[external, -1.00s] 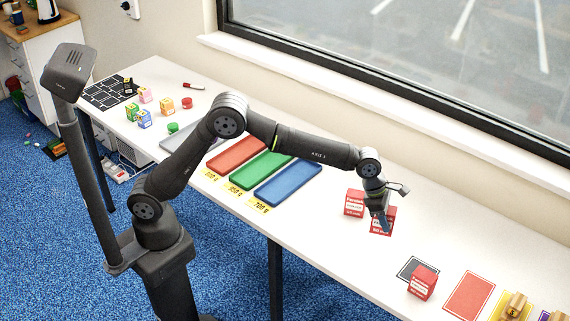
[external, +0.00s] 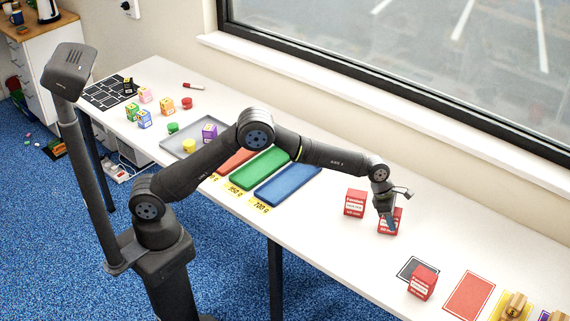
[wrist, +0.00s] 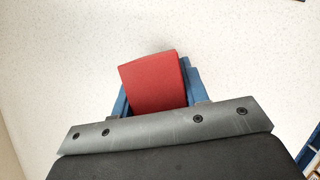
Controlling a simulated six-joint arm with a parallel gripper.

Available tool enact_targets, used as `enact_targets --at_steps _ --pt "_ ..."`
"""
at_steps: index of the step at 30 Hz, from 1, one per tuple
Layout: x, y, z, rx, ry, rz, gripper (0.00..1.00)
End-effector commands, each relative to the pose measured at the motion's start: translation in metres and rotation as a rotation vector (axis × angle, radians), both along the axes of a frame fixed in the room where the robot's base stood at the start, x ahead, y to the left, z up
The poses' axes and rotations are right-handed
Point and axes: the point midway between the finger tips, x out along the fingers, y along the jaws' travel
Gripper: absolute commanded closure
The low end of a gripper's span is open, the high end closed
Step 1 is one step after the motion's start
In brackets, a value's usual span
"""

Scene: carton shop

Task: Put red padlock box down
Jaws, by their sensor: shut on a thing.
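A red padlock box (external: 393,226) is between the fingers of my gripper (external: 388,220), at the right part of the white table. The wrist view shows the red box (wrist: 155,82) between the two blue fingers of my gripper (wrist: 156,92). The gripper is shut on it. I cannot tell whether the box's underside touches the table. A second red padlock box (external: 355,203) stands just left of the held one. A third red box (external: 422,283) stands nearer the front, on or over the edge of a black square (external: 408,268).
A red-marked card (external: 469,296) and a yellow mat with brass padlocks (external: 515,305) lie at the right. Red, green (external: 258,168) and blue (external: 287,185) trays lie mid-table, left of the boxes. Table around the held box is mostly clear. A window ledge (external: 400,115) runs behind.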

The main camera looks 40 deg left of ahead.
Motion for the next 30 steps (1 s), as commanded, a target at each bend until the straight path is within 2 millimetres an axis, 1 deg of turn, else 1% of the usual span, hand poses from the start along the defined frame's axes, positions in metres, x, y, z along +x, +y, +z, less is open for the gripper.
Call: enact_targets --at_steps 1,11,12,14,15,24,28,30 --pt "0.000 0.000 -0.003 -0.001 -0.002 0.000 0.88" --pt "0.000 0.000 -0.005 -0.001 -0.002 -0.001 0.88" --pt "0.000 0.000 -0.006 -0.001 -0.002 -0.001 0.57" --pt "0.000 0.000 -0.006 -0.001 -0.002 -0.001 0.45" --pt "0.000 0.000 -0.006 -0.001 -0.002 -0.001 0.38" --pt "0.000 0.000 -0.005 -0.001 -0.002 -0.001 0.37" --pt "-0.001 0.002 0.005 -0.001 -0.002 0.000 0.37" --pt "-0.002 0.006 0.015 -0.002 -0.002 0.000 0.37"
